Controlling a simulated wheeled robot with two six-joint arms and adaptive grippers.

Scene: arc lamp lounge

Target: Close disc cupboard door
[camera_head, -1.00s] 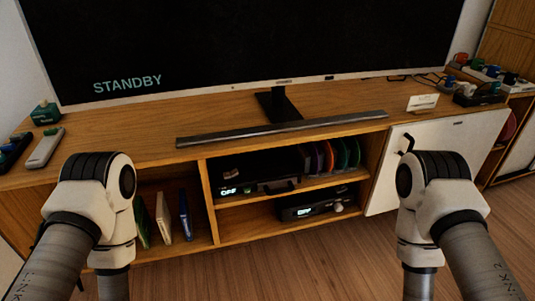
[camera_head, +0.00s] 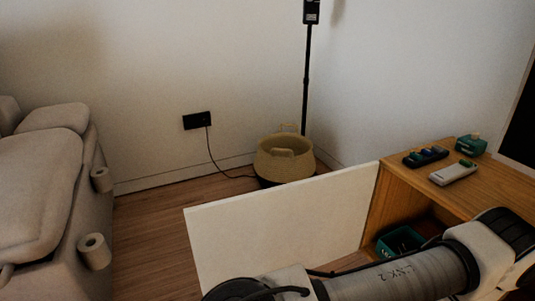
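A plain white cupboard door (camera_head: 285,225) stands wide open at the left end of the wooden cabinet (camera_head: 385,197), swung out toward the left. The cupboard behind it is open, and a dark teal bin (camera_head: 400,241) shows inside. I cannot tell from this view whether this is the disc cupboard. One of my arms crosses the lower right in front of the cabinet and covers the door's lower right part. Neither gripper shows in the head view.
A remote (camera_head: 453,173), a dark controller (camera_head: 425,156) and a small green object (camera_head: 471,146) lie on the cabinet top. A woven basket (camera_head: 285,158) and a black pole (camera_head: 307,90) stand in the corner.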

